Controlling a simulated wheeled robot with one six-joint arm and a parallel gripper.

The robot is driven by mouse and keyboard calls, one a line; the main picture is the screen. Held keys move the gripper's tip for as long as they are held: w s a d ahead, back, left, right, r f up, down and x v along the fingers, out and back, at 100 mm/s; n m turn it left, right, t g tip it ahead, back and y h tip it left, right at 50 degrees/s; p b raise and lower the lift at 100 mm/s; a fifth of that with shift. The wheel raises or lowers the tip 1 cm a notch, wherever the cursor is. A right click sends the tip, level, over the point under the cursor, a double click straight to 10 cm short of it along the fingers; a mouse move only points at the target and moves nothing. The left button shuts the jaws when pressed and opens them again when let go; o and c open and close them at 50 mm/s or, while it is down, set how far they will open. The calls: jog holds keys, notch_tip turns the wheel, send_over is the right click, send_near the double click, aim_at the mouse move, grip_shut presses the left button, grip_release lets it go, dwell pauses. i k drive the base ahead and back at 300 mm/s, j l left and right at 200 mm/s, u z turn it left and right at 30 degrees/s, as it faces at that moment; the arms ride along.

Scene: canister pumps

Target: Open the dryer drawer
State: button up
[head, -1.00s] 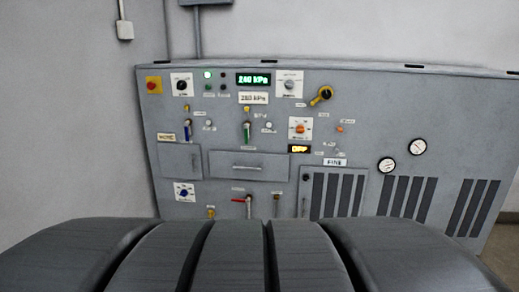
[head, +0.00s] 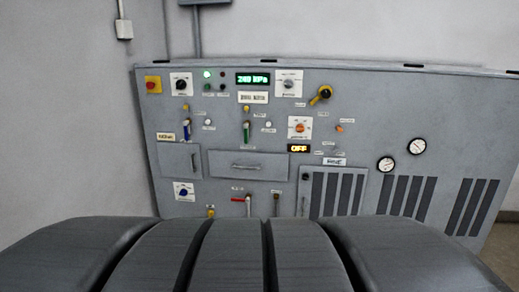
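A grey machine cabinet (head: 380,110) stands against the wall ahead. A wide drawer front (head: 225,165) with a short horizontal handle (head: 246,167) sits low in its left half. The drawer looks shut, flush with the panel. Its label, if any, cannot be read. My gripper does not show in the head view. A large dark ribbed shape fills the bottom of the view and hides the floor and the lowest part of the cabinet.
A small door (head: 180,159) is left of the drawer, and a louvred door (head: 332,193) is at its lower right. A red lever valve (head: 247,204) is below the drawer. Knobs, switches and green and orange displays are above. Two round gauges (head: 416,146) are at the right.

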aim_at(237, 164)
jog(key=i+j+z, duration=0.1)
jog(key=i+j, duration=0.15)
jog(key=i, duration=0.35)
jog(key=i+j+z, duration=0.1)
jog(key=i+j, duration=0.2)
jog(key=i, duration=0.25)
jog(key=i+j+z, duration=0.1)
jog(key=i+j, duration=0.3)
jog(key=i, duration=0.15)
